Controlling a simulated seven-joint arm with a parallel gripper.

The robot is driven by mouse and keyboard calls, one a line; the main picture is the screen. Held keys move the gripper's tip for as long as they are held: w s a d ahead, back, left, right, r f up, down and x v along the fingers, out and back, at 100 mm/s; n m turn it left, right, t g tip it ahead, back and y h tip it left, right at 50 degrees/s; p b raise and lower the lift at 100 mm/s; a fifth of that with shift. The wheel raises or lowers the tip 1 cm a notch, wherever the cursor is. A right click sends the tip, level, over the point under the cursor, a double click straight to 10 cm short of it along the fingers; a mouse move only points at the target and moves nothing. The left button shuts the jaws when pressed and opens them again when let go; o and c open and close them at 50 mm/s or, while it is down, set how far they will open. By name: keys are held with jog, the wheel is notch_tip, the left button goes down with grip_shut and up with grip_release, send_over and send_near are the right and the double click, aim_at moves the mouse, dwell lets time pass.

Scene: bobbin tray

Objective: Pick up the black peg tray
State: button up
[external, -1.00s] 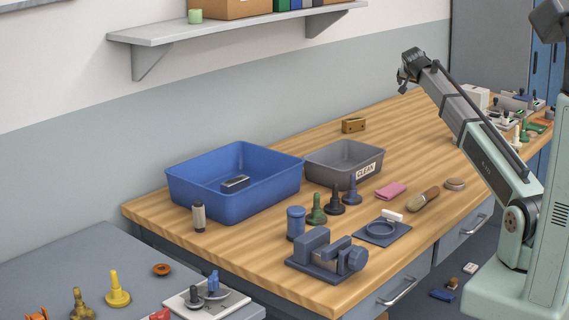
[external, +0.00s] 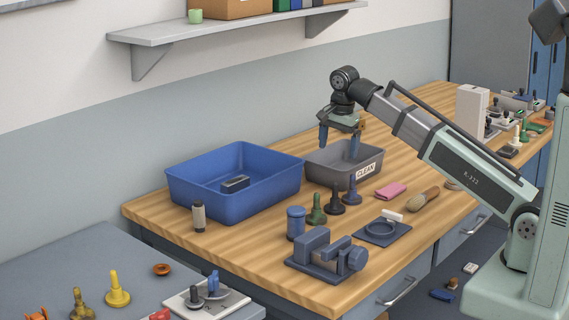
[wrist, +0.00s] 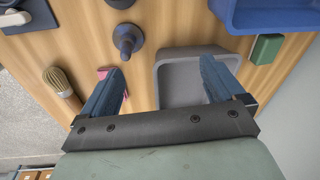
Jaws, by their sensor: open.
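At the far right end of the bench in the external view, several dark pegs (external: 492,126) stand close together beside a white box; the tray under them is small and partly hidden, so I cannot tell if it is the black peg tray. My gripper (external: 339,145) is open and empty, pointing down above the grey CLEAN bin (external: 318,172), well to the left of those pegs. In the wrist view, my two blue fingers (wrist: 162,72) are spread apart, with the grey bin (wrist: 156,82) below and no peg tray between them.
A blue bin (external: 205,202) stands left of the grey one. Several pegs, including a blue peg (external: 352,190), stand in front. A pink sponge (external: 391,191), brush (external: 424,199) and vise (external: 318,259) lie nearer the front edge. The tall white box (external: 471,111) stands beside the far-right pegs.

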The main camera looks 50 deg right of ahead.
jog(key=g, duration=0.1)
send_over(335, 198)
jog(key=d, duration=0.1)
jog(key=shift+w+f+y, duration=0.1)
jog(key=shift+w+y, duration=0.05)
jog(key=shift+y, duration=0.25)
jog(key=shift+s+a, duration=0.25)
jog(key=shift+a, duration=0.05)
notch_tip(335, 198, down, 8)
jog(key=shift+a+f, duration=0.1)
jog(key=shift+f, duration=0.05)
jog(key=shift+w+f, duration=0.15)
jog(key=shift+f, duration=1.25)
jog(key=shift+w+f, duration=0.15)
jog(key=shift+f, duration=1.2)
jog(key=c, duration=1.1)
jog(key=shift+c, duration=0.2)
